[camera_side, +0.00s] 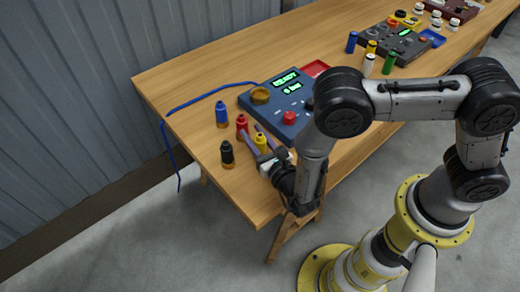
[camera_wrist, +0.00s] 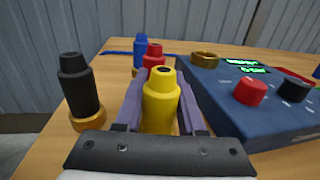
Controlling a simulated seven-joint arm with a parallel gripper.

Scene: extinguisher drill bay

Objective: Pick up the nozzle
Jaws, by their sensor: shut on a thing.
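Several nozzle-shaped pieces stand upright near the table's left end. The yellow nozzle (camera_side: 261,140) is between the two purple fingers of my gripper (camera_side: 251,131), which are shut on it. It also fills the middle of the wrist view (camera_wrist: 161,102), its lower end hidden by my gripper. The red nozzle (camera_side: 242,125) stands just beyond the yellow one, close to the fingertips, and is partly hidden behind it in the wrist view (camera_wrist: 153,53). The black nozzle (camera_side: 227,153) stands to the left on a brass-coloured base. The blue nozzle (camera_side: 221,114) stands farther back.
A blue control box (camera_side: 262,107) with a lit display, a red knob (camera_side: 289,118) and a brass ring (camera_side: 260,95) sits right of the nozzles. A blue cord (camera_side: 200,97) hangs over the table's left edge. More boxes and coloured cylinders stand farther along the table.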

